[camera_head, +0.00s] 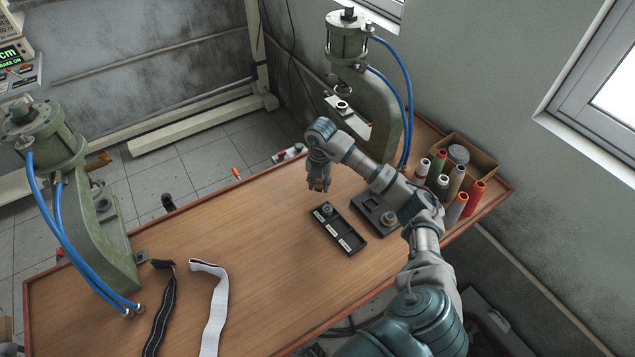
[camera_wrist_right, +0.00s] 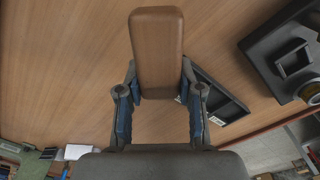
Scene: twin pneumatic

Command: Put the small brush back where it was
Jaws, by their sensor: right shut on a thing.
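My right gripper (camera_head: 319,184) is shut on the small brush and holds it above the table, behind the black tray. In the right wrist view the brush (camera_wrist_right: 157,48) shows as a brown wooden block with rounded corners, between the two fingers of my right gripper (camera_wrist_right: 158,98). Its bristles cannot be made out. In the head view the brush is small and mostly covered by the gripper. My left gripper is not in view.
A black compartment tray (camera_head: 352,241) with white labels holds a small round metal part (camera_head: 326,210). A black fixture (camera_head: 374,212) stands beside it, with several thread spools (camera_head: 456,208) farther right. Pneumatic presses stand at the left (camera_head: 100,220) and back (camera_head: 375,110). Black (camera_head: 161,310) and white (camera_head: 215,310) straps lie at the left.

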